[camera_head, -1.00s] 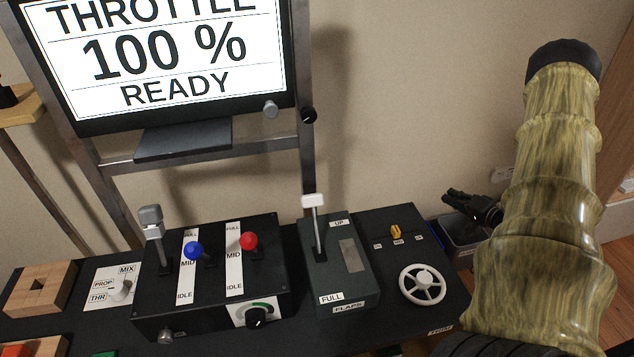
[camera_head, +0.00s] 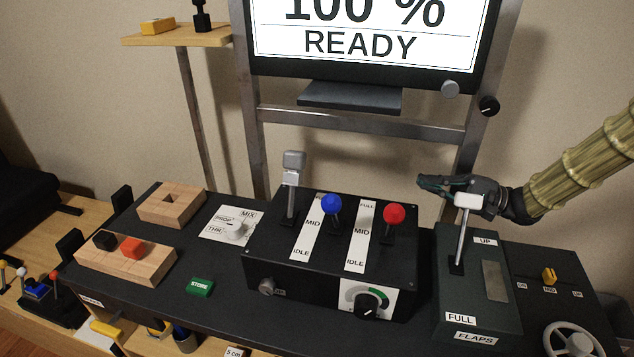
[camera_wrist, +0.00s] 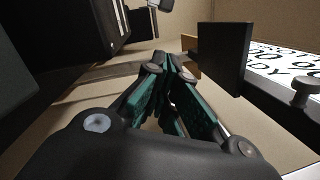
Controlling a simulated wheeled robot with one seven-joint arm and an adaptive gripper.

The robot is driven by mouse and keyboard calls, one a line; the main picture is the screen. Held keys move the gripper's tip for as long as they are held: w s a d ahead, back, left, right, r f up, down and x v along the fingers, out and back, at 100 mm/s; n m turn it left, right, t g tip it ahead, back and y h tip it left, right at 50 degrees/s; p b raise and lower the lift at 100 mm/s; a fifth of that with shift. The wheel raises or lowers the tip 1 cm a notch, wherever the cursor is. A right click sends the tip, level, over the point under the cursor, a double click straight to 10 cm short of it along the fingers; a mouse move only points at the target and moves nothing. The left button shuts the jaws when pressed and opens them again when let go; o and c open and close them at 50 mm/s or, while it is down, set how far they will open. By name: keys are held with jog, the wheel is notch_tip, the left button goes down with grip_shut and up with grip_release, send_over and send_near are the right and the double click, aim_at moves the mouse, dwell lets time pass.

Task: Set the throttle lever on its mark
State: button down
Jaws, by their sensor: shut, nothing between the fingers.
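The throttle lever (camera_head: 291,188) has a grey T-shaped handle. It stands nearly upright at the left of the black lever box (camera_head: 265,235), beside the blue-knobbed lever (camera_head: 331,206) and the red-knobbed lever (camera_head: 394,214). White strips beside the levers read MID and IDLE. The screen (camera_head: 365,38) reads 100 % READY. My gripper (camera_head: 424,184) is shut and empty, right of the red knob and behind the flaps lever, well apart from the throttle lever. In the wrist view the fingers (camera_wrist: 168,62) are together; a grey handle shows at the top edge.
The white-topped flaps lever (camera_head: 463,225) stands in front of my gripper. The screen's stand (camera_head: 360,122) rises behind the lever box.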

aim_at(292, 194)
jog(key=a+g, duration=0.1)
jog(key=a, duration=0.7)
jog(key=w+a+r+n+g+b, duration=0.1)
jog(key=a, duration=0.8)
jog(key=w+a+r+g+b, duration=0.1)
jog(key=a, duration=0.8)
jog(key=shift+w+a+r+n, duration=0.15)
jog(key=shift+w+a+n, duration=0.1)
jog(key=shift+n, duration=0.15)
